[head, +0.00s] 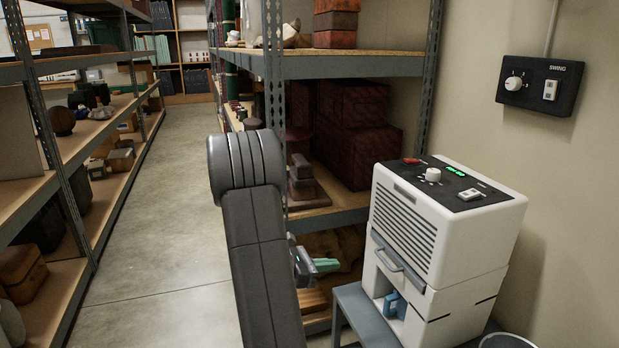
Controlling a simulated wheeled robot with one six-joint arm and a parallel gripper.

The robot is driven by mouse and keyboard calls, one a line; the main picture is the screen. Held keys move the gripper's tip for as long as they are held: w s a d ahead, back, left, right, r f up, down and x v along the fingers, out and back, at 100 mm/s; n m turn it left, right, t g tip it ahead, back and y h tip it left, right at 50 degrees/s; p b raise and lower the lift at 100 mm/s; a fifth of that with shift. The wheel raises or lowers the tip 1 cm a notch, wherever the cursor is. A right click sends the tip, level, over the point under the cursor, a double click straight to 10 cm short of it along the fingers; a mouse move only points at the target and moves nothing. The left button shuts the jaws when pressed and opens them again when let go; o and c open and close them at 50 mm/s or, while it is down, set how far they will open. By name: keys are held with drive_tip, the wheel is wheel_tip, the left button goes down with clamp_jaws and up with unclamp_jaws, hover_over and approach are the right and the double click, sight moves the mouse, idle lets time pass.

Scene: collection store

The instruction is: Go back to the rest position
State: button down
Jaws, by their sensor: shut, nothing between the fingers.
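My arm rises from the bottom centre in the head view, with its grey elbow in front of the right shelving. My gripper (325,265) shows partly behind the arm, its teal fingertips pointing right. It is shut and empty. It is in front of the lower right shelves, left of the white dehumidifier-like machine (405,222), and appears apart from it. My forearm and wrist are mostly hidden behind the arm link.
The machine stands on a grey stand (352,308) at the right. A black control box (540,85) marked SWING is on the wall. Loaded shelving (345,66) stands behind my arm, with more shelving (84,165) at the left. The aisle floor (165,230) between is clear.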

sight(383, 260)
drive_tip(key=b+x, duration=0.2)
drive_tip(key=x, duration=1.1)
drive_tip(key=shift+d, duration=0.3)
